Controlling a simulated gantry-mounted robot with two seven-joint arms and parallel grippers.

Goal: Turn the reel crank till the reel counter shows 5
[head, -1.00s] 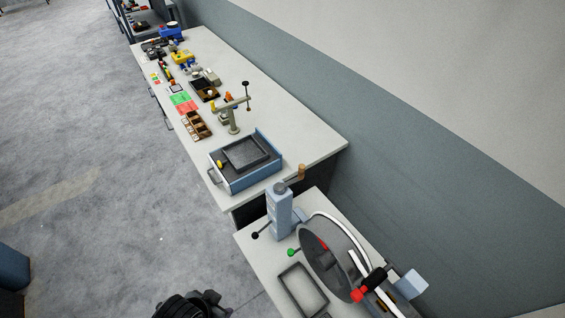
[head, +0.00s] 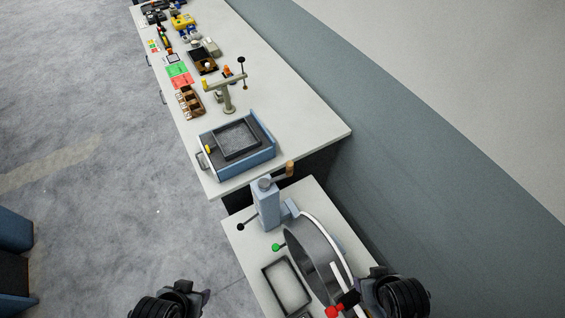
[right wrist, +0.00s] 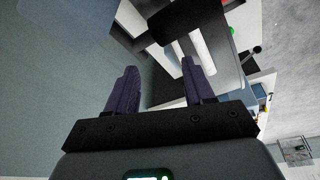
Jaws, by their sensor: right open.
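A blue-grey post (head: 266,205) stands on the near bench, with a crank arm on top ending in a wooden handle (head: 290,168). Beside it a large grey drum (head: 308,262) with white strips is partly hidden by a black grip with a red end (head: 334,312). Which handle is the reel crank is unclear, and no counter figure is readable. My right gripper (head: 374,284) is by the drum's right side; the right wrist view shows its fingers (right wrist: 158,88) apart and nothing held. My left gripper (head: 185,292) is over the floor left of the bench, its jaws unclear.
A shallow grey tray (head: 265,284) lies left of the drum. A green knob (head: 276,247) and a black knob (head: 240,227) stick out near the post. The long bench (head: 310,130) beyond holds a blue box (head: 270,158) and several small items. The wall is close on the right.

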